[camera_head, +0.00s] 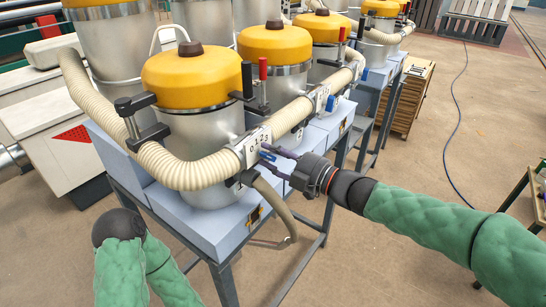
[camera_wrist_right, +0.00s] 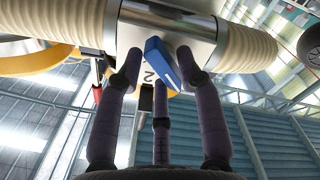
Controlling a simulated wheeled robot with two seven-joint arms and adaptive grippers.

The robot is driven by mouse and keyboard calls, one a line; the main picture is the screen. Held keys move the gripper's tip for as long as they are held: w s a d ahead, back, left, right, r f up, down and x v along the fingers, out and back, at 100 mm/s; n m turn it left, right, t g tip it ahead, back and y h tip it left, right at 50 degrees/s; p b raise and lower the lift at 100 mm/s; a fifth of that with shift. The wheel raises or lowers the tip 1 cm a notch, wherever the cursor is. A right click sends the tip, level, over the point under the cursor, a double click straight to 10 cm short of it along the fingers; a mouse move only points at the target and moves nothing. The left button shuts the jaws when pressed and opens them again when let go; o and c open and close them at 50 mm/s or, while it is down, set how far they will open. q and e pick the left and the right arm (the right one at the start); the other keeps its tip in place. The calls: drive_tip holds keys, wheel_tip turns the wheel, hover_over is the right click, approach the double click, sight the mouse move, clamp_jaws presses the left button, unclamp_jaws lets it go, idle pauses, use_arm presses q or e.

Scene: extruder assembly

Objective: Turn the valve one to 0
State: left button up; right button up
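The nearest valve, which I take as valve one, is a metal block with a plate (camera_head: 258,139) numbered 0 to 3, set in the cream hose by the front yellow-lidded hopper. Its blue handle (camera_wrist_right: 164,64) slants in the right wrist view, with a "2" partly visible behind it. My right gripper (camera_head: 268,155) reaches the valve from the right. In the wrist view its dark fingers (camera_wrist_right: 159,62) are spread, with the handle between them. The right finger is very near the handle; contact is unclear. My left arm shows at lower left, but its gripper is out of view.
The ribbed hose (camera_head: 185,166) runs on both sides of the valve, and a thinner hose (camera_head: 276,207) hangs below. More yellow-lidded hoppers (camera_head: 274,45) and valves recede behind. A blue-grey stand (camera_head: 205,229) carries the front hopper. The floor at right is mostly open, with a cable (camera_head: 456,105).

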drive_tip(key=shift+f, duration=0.1)
drive_tip(key=v, duration=1.2)
idle(0.4)
